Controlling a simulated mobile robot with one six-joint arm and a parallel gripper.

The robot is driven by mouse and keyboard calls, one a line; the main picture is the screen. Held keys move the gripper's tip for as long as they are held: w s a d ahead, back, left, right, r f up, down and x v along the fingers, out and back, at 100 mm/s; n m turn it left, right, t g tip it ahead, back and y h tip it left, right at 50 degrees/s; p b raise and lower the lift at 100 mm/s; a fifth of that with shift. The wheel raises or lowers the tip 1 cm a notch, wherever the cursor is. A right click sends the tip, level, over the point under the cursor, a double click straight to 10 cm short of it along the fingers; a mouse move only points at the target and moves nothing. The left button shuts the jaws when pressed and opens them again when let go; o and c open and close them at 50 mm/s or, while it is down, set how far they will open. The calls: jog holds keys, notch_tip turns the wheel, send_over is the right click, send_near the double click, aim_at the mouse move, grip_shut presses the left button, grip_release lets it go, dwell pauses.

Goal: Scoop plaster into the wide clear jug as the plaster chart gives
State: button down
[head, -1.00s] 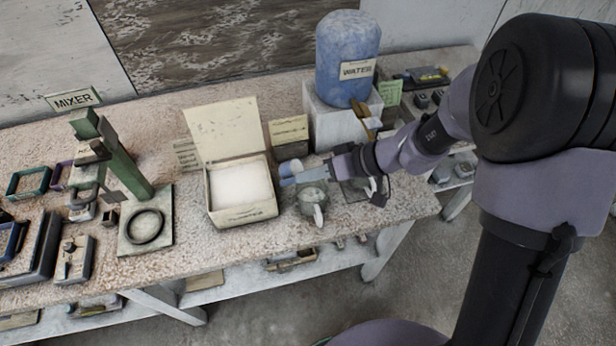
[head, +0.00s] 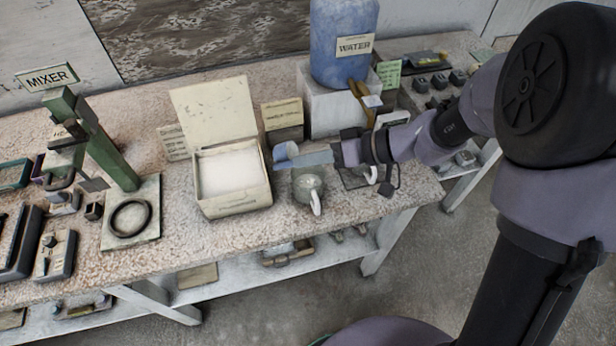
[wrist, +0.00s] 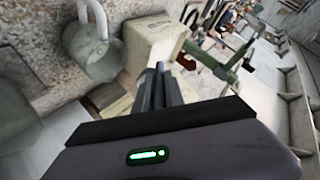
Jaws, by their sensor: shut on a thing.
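An open box of white plaster (head: 232,172) stands on the bench with its lid up. To its right are a grey, see-through jug (head: 308,188) with a pale handle and another vessel (head: 358,180) partly hidden by my arm. I cannot tell which is the wide one. My gripper (head: 322,153) is shut on a small scoop-like thing with a blue end (head: 286,151), above the bench between box and first jug. In the wrist view my dark fingers (wrist: 160,88) point toward the box (wrist: 150,42); the jug (wrist: 93,50) is at upper left. The scoop's contents are hidden.
A blue water tank (head: 343,45) stands on a white block behind. Paper signs (head: 282,115) and a green card (head: 389,73) have unreadable text. The green mixer stand (head: 105,145) is at left, with trays and small devices. Bare bench lies in front of the box.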

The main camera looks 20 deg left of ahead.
jog(key=shift+f, duration=0.1)
jog(key=shift+f+b, duration=0.1)
jog(key=shift+b, duration=0.5)
jog(key=shift+d+f+y+b, duration=0.15)
jog(key=shift+y+b, duration=0.25)
jog(key=shift+b, duration=0.2)
jog(key=b, duration=0.1)
jog(key=y+b, duration=0.1)
jog(key=b, duration=0.1)
jog(key=shift+w+d, duration=0.1)
jog(key=shift+d, duration=0.15)
jog(key=shift+b, duration=0.45)
jog(key=shift+d+f+y+b, duration=0.2)
jog(key=shift+y+b, duration=0.2)
jog(key=shift+b, duration=0.6)
jog(key=shift+b, duration=0.6)
